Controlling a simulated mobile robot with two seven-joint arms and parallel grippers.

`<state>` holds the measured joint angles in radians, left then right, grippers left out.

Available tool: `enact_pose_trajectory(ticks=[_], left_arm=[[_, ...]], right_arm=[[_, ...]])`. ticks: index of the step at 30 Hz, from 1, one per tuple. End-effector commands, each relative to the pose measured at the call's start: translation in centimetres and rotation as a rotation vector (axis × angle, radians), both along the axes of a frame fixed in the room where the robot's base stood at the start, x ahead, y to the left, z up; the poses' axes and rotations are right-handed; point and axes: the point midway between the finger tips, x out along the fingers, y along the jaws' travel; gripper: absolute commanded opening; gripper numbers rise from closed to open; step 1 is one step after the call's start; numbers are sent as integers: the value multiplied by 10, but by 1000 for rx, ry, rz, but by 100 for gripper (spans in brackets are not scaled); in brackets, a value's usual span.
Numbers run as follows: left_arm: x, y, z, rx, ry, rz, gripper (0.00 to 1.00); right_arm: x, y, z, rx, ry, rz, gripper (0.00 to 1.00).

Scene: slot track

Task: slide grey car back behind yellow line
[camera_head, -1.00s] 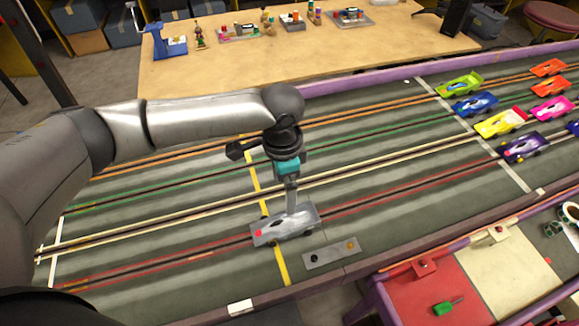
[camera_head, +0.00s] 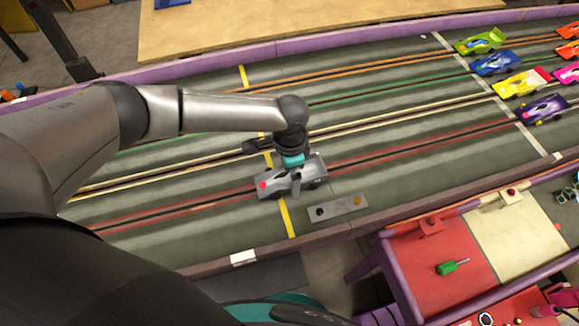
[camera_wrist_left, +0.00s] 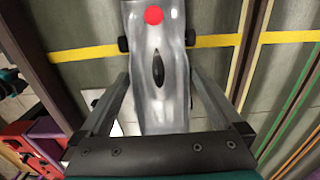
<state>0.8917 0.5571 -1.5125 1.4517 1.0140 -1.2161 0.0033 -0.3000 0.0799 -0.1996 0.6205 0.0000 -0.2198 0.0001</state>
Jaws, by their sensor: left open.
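The grey car (camera_head: 272,187) sits on the red-lined slot nearest me, lying across the yellow line (camera_head: 287,221). Its red-dotted end is left of the line and most of its body is to the right. In the left wrist view the car (camera_wrist_left: 160,110) runs lengthwise, with the yellow line (camera_wrist_left: 85,54) passing under it near the red dot. My left gripper (camera_head: 296,182) is open and low over the car; in the wrist view its fingers (camera_wrist_left: 160,78) stand on either side of the body, with gaps. My right gripper is out of view.
Several colourful cars, including a yellow one (camera_head: 522,82), stand by the white line (camera_head: 517,122) at the right. The track's purple-edged border (camera_head: 200,268) runs along the near side.

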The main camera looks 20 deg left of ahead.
Motion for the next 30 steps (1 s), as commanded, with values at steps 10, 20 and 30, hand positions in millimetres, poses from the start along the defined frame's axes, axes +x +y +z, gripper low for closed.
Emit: enact_pose_trajectory(ticks=[10,20,30], left_arm=[[0,0,-2,-1,1,-1,94],[0,0,-2,-1,1,0,57],[0,0,-2,1,1,0,19]], right_arm=[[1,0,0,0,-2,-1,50],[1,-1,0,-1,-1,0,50],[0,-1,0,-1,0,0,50]])
